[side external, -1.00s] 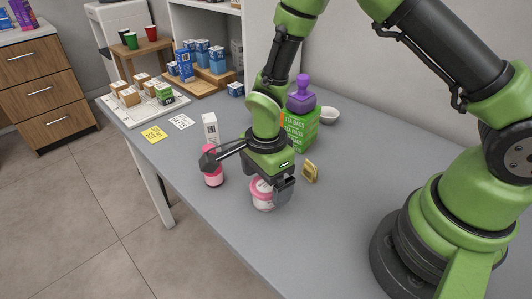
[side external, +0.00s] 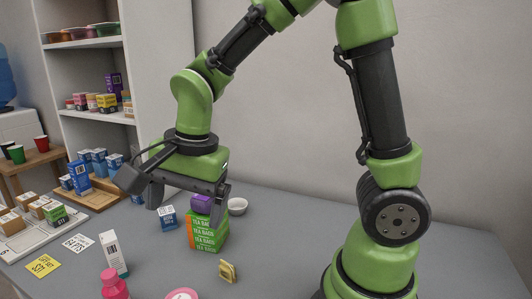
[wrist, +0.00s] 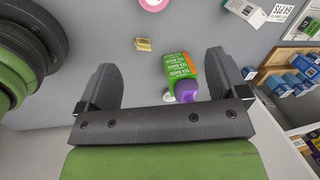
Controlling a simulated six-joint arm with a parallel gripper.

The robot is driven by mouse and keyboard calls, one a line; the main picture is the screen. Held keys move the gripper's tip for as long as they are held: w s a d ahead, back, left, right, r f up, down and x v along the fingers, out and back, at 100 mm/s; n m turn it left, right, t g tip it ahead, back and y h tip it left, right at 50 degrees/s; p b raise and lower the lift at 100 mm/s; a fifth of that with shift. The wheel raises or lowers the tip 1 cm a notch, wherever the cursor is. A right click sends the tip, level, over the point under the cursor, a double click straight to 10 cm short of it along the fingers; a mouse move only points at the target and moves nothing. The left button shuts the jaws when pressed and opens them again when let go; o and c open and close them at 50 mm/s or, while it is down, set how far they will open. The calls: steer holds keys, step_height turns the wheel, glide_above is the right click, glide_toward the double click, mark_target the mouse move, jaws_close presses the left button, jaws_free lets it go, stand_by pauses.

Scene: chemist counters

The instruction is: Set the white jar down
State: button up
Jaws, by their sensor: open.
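In the wrist view, nothing is held between the two dark fingers (wrist: 160,76).
A white bowl (side external: 237,206), a blue box (side external: 168,218), a gold item (side external: 227,271), a white carton (side external: 113,253) and a pink bottle (side external: 114,285) are nearby. Counter at right is clear.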

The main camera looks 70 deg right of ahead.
steer(key=s+d+r+n+t+y, duration=0.1)
steer(key=s+d+r+n+t, duration=0.2)
steer(key=s+r+n, duration=0.6)
steer(key=s+n+t, duration=0.2)
steer(key=s, duration=0.1)
steer(key=shift+d+r, duration=0.15)
